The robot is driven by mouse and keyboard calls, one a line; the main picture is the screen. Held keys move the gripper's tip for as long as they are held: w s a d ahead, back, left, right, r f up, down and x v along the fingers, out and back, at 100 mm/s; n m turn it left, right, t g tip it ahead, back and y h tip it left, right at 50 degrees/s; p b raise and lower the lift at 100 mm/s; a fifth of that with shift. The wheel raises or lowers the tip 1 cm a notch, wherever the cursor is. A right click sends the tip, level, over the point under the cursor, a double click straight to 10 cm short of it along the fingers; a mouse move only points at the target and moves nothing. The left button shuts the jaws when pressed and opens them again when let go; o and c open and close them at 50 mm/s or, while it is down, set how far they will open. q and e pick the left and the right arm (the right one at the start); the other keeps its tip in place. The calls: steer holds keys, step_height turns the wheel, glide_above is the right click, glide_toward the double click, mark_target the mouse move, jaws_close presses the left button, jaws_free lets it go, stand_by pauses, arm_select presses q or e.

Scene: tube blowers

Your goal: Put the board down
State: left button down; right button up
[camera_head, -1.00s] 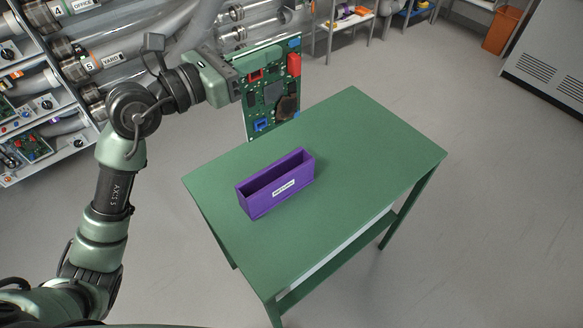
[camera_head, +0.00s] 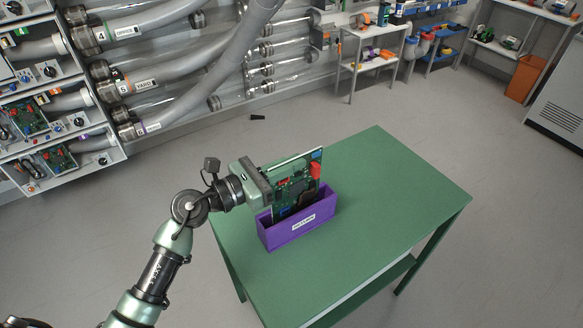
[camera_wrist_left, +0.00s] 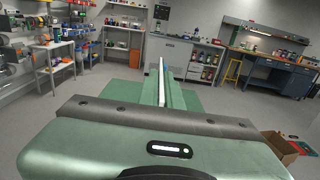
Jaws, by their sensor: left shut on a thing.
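A green circuit board (camera_head: 300,183) with red and blue connectors stands upright at the purple box (camera_head: 322,212). Its lower part is hidden behind the box's front wall, so it appears to be inside the box. My left gripper (camera_head: 276,178) is shut on the board's left upper edge. In the left wrist view the board (camera_wrist_left: 162,82) shows edge-on as a thin pale strip beyond my gripper (camera_wrist_left: 160,107). The purple box has a white label and sits on the green table (camera_head: 390,215). My right gripper is not in view.
The table's right side is bare. A wall of grey tubes and control panels (camera_head: 50,115) stands behind on the left. A shelf unit (camera_head: 372,62) and an orange bin (camera_head: 524,78) are at the back. A small dark object (camera_head: 257,117) lies on the floor.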

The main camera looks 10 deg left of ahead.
arm_select(q)
steer(key=shift+f, duration=0.4)
steer(key=shift+f+b, duration=0.5)
steer(key=shift+f, duration=0.05)
steer(key=shift+f, duration=0.15)
steer(key=c, duration=1.6)
jaws_free()
